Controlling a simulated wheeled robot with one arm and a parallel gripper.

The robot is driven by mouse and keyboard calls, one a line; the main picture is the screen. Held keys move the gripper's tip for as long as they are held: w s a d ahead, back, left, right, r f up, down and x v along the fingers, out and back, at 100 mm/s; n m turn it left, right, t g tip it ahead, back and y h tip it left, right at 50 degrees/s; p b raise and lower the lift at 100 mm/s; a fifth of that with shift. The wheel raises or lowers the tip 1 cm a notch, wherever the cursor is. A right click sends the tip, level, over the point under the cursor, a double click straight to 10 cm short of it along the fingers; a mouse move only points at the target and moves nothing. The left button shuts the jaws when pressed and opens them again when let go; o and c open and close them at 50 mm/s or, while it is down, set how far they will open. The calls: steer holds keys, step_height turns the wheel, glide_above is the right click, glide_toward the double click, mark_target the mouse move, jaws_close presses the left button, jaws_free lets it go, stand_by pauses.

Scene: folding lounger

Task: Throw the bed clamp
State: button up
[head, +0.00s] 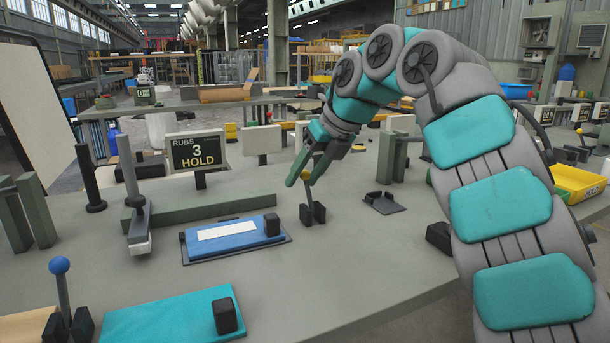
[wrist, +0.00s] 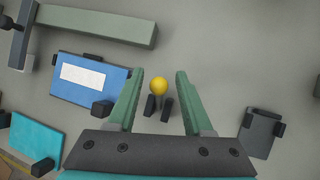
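A short lever with a yellow ball knob (head: 306,175) stands on the bench between two black cheeks (head: 319,212). It looks nearly upright in the head view. My gripper (head: 304,180) is open and points down at this lever, one finger on each side of the knob. In the wrist view the yellow knob (wrist: 159,86) lies midway between the spread fingers (wrist: 159,76), with a gap on both sides. A second lever with a blue ball knob (head: 59,265) stands at the front left. Neither lever carries a readable label, so I cannot tell which is the bed clamp.
A blue pad with a white strip (head: 228,232) lies left of the yellow-knobbed lever, a teal pad (head: 170,318) nearer me. A sign (head: 197,151) reads "RUBS 3 HOLD". A dark flat plate (head: 383,203) lies to the right. The bench (head: 345,255) in front is clear.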

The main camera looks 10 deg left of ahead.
steer(key=shift+o, duration=0.2)
steer(key=shift+r, duration=0.1)
steer(key=v, duration=0.4)
steer(key=shift+s+r+p, duration=0.15)
steer(key=shift+r+p, duration=0.05)
steer(key=shift+p, duration=0.1)
steer(key=shift+d+r, duration=0.2)
steer(key=shift+d, duration=0.05)
steer(key=shift+a+v, duration=0.2)
steer(key=shift+v, duration=1.05)
steer(key=shift+d, duration=0.3)
